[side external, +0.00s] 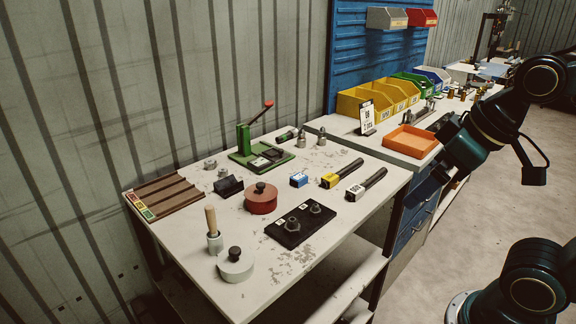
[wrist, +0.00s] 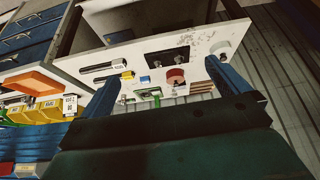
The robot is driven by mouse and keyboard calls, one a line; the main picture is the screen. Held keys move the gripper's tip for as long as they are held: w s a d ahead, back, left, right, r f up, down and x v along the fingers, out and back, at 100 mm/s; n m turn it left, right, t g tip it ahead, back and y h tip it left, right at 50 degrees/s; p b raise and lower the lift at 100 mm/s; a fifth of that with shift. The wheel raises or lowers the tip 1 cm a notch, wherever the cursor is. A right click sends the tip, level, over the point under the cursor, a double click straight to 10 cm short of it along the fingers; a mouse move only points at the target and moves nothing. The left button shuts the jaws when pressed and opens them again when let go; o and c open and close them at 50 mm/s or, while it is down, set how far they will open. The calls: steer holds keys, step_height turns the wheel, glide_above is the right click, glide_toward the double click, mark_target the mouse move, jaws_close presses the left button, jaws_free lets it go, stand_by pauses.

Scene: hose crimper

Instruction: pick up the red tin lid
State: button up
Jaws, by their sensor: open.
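The red tin (side external: 261,203) stands upright on the worktable with a red lid on top that has a black knob (side external: 260,187). The seam between lid and tin is too small to make out. The red tin also shows in the wrist view (wrist: 176,78), between my fingers in the picture but well beyond them. My gripper (wrist: 163,71) is open and empty, its two blue fingers spread wide. In the side view my gripper (side external: 424,190) hangs off the table's right edge, far from the red tin.
A white tin with a black knob (side external: 235,265), a black plate with two fittings (side external: 300,224), a dark block (side external: 229,187) and a blue block (side external: 299,180) surround the red tin. A green lever press (side external: 262,157) stands behind. An orange tray (side external: 410,141) is near my arm.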

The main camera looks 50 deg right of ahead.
steer(key=w+a+r+n+g, duration=0.2)
steer(key=w+r+n, duration=0.25)
steer(key=w, duration=0.65)
steer(key=n+g+y, duration=0.1)
steer(key=n+g, duration=0.3)
steer(key=n, duration=1.1)
glide_above(261, 183)
steer(key=f, duration=1.4)
steer(key=shift+s+d+f, duration=0.1)
steer(key=shift+s+d, duration=0.1)
steer(key=shift+d, duration=0.2)
steer(key=shift+w+f, duration=0.25)
steer(key=shift+f, duration=0.15)
steer(key=shift+s+a+f, duration=0.1)
steer(key=shift+a+f, duration=0.1)
steer(key=shift+f, duration=1.7)
steer(key=shift+a+f, duration=0.2)
steer(key=shift+f, duration=1.65)
steer(key=c, duration=0.9)
